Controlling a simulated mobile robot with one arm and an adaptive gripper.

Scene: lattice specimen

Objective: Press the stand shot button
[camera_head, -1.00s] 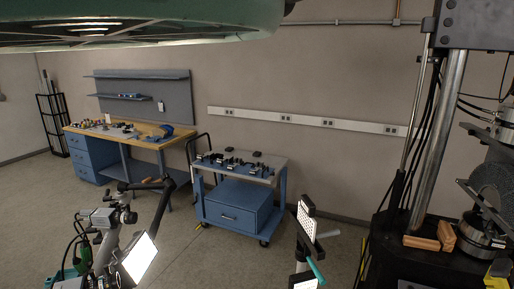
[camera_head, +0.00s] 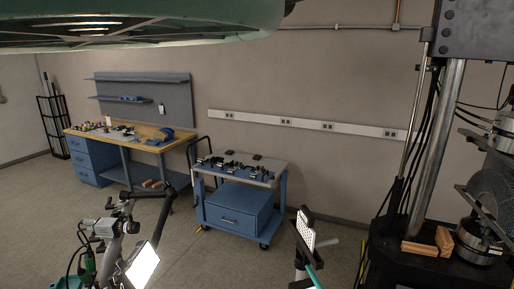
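I cannot pick out the stand shot button in this view; it is hidden or too small to tell. A camera-like stand (camera_head: 105,228) with a black bent arm rises at the bottom left, and a bright white panel (camera_head: 142,264) glows beside it. A second slim black stand with a pale dotted panel (camera_head: 305,230) and a teal rod stands at the bottom centre. I see no gripper that I can make out as mine.
A black testing machine with a steel column (camera_head: 438,150) fills the right side, with wooden blocks (camera_head: 428,243) on its base. A blue cart (camera_head: 235,212) and a workbench (camera_head: 150,143) stand at the back. Open floor (camera_head: 190,255) lies between the stands and the cart.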

